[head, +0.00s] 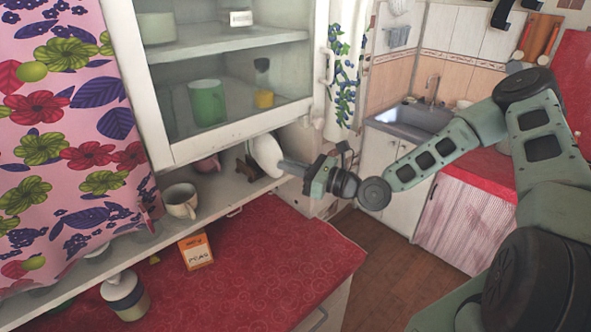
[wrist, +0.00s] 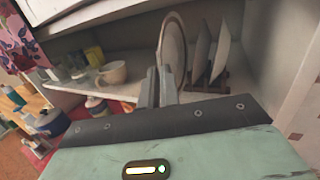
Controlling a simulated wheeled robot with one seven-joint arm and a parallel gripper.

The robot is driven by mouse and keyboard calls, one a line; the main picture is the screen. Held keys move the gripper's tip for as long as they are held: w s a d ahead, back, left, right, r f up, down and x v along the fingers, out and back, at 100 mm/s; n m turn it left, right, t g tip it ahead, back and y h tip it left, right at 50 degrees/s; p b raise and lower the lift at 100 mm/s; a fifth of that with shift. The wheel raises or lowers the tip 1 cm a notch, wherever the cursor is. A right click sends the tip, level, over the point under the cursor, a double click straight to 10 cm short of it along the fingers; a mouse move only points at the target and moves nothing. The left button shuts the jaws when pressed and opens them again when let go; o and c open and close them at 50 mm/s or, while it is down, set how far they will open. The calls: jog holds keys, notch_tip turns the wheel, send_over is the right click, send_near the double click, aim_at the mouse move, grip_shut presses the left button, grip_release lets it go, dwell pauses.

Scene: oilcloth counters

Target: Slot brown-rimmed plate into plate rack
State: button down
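The brown-rimmed plate (wrist: 172,48) stands upright, nearly edge-on, in the wrist view; in the head view its white face (head: 265,154) shows at the cabinet's right end. My gripper (wrist: 161,84) has its fingers close together at the plate's lower near edge and appears shut on it; it reaches in from the right in the head view (head: 284,166). The dark wooden plate rack (wrist: 216,82) stands on the shelf just right of the plate in the wrist view and holds other upright plates (wrist: 219,50). In the head view the rack (head: 248,161) is partly hidden behind the plate.
A cream mug (head: 180,201) stands on the open shelf, left of the rack. The glazed cabinet (head: 225,129) hangs low above the shelf. The red counter (head: 275,262) below holds an orange box (head: 196,251) and a lidded jar (head: 125,297); its right part is clear.

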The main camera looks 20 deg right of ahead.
jog(key=shift+w+a+f+b, duration=0.1)
jog(key=shift+w+a+b, duration=0.25)
jog(key=shift+w, duration=0.8)
jog(key=shift+w+a+f+b, duration=0.1)
jog(key=shift+w+a+b, duration=0.3)
jog(key=shift+w, duration=0.8)
jog(key=shift+w+a+f+b, duration=0.1)
jog(key=shift+w+a+b, duration=0.25)
jog(key=shift+w, duration=0.8)
jog(key=shift+w+f, duration=0.15)
jog(key=shift+f+b, duration=0.5)
jog(key=shift+b, duration=0.1)
jog(key=c, duration=1.6)
grip_release()
jog(key=shift+o, duration=0.2)
